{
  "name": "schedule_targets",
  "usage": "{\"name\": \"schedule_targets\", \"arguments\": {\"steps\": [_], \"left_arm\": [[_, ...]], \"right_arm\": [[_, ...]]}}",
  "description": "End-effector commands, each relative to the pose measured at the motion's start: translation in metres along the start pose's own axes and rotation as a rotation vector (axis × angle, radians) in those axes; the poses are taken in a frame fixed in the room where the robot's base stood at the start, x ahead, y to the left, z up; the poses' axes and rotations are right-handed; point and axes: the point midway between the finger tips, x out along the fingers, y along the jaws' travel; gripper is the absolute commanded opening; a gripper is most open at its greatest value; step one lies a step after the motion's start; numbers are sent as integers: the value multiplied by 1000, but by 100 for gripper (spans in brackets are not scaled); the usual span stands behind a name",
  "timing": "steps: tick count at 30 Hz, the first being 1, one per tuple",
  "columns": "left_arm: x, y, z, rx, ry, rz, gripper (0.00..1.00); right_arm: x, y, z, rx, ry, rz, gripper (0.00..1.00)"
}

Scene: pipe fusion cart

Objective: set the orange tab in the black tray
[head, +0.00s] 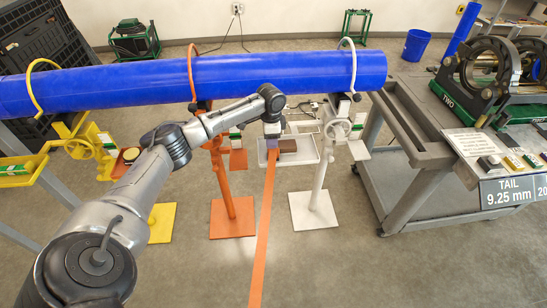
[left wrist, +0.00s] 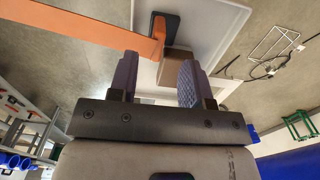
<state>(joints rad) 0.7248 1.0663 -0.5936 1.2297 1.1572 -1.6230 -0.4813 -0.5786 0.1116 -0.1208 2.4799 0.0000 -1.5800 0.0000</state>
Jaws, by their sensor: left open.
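My left gripper (head: 272,132) is open above the white tray (head: 311,152). A long orange strip (head: 263,230) runs from just below it toward the bottom of the head view. In the left wrist view the strip (left wrist: 75,28) ends in front of the fingers (left wrist: 156,80), near a small black piece (left wrist: 157,22) with an orange part (left wrist: 171,28). I cannot tell whether this black piece is the black tray, or which orange piece is the tab. A brown block (head: 288,146) lies in the white tray. My right gripper is not in view.
A large blue pipe (head: 130,84) crosses above, on orange (head: 231,205), white (head: 318,200) and yellow stands (head: 162,222). A grey cart (head: 410,170) with the fusion machine stands at right. A black crate (head: 38,45) is at far left.

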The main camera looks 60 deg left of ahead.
Motion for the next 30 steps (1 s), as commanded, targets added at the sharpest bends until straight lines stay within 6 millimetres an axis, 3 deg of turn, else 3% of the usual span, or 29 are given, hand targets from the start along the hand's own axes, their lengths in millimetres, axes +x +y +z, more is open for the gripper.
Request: {"name": "schedule_targets", "arguments": {"steps": [4,14,24,30], "left_arm": [[18,0,0,0,-1,1,45],[31,1,-1,0,-1,0,45],[71,3,-3,-1,-1,-1,45],[75,3,-3,-1,0,-2,45]], "right_arm": [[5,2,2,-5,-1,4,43],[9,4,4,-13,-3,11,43],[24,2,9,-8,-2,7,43],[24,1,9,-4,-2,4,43]]}}
